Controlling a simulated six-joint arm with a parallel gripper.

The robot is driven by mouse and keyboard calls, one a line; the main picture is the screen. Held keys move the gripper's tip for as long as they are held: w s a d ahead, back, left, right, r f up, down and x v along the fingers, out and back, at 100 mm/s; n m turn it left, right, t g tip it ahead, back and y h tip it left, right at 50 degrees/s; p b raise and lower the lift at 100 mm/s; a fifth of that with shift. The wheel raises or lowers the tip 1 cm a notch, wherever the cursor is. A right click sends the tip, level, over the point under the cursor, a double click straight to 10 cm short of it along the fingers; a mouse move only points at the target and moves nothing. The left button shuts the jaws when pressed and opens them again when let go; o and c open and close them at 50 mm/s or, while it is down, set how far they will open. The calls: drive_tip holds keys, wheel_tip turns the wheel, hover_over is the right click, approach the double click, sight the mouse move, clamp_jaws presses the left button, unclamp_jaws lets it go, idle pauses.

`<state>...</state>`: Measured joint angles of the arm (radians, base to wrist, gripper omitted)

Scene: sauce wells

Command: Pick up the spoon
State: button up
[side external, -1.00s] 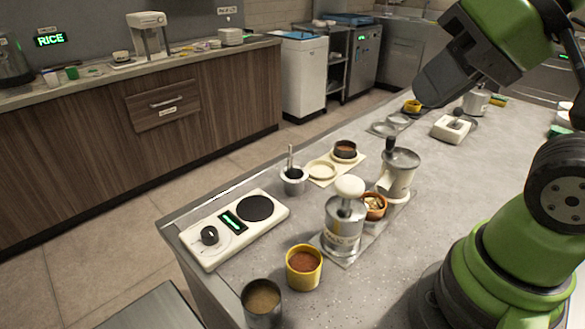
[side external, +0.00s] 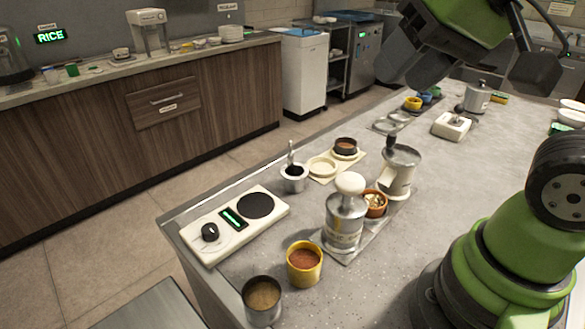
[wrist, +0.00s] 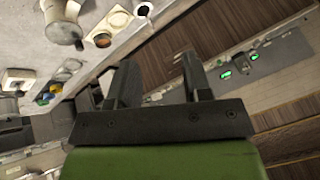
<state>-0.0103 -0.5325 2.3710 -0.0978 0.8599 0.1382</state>
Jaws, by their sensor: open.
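The spoon (side external: 290,150) stands upright, slightly tilted, in a small pale cup (side external: 294,183) with dark contents. My gripper (side external: 404,76) is high above the counter at the upper right, well apart from the spoon. In the wrist view my gripper (wrist: 160,77) shows two spread dark fingers with nothing between them. A small cup with a dark inside (wrist: 143,10) lies at the top of that view. The spoon is hard to make out there.
A yellow cup (side external: 304,262) and a metal cup (side external: 262,300) stand in front. The counter's right middle is clear.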

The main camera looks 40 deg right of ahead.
drive_tip(key=w+d+f+m+g+h, duration=0.1)
drive_tip(key=w+d+f+h, duration=0.15)
drive_tip(key=w, duration=0.75)
drive_tip(key=g, duration=0.1)
approach(290, 154)
drive_tip(key=shift+m+g+h, duration=0.4)
drive_tip(key=shift+m+h, duration=0.25)
drive_tip(key=shift+m, duration=0.05)
drive_tip(key=shift+w+x, duration=0.2)
drive_tip(key=shift+x, duration=1.6)
drive_tip(key=shift+w+x, duration=0.2)
drive_tip(key=shift+x, duration=1.6)
drive_tip(key=shift+w+x, duration=0.2)
drive_tip(key=shift+x, duration=1.6)
drive_tip(key=shift+a+r, duration=0.2)
clamp_jaws()
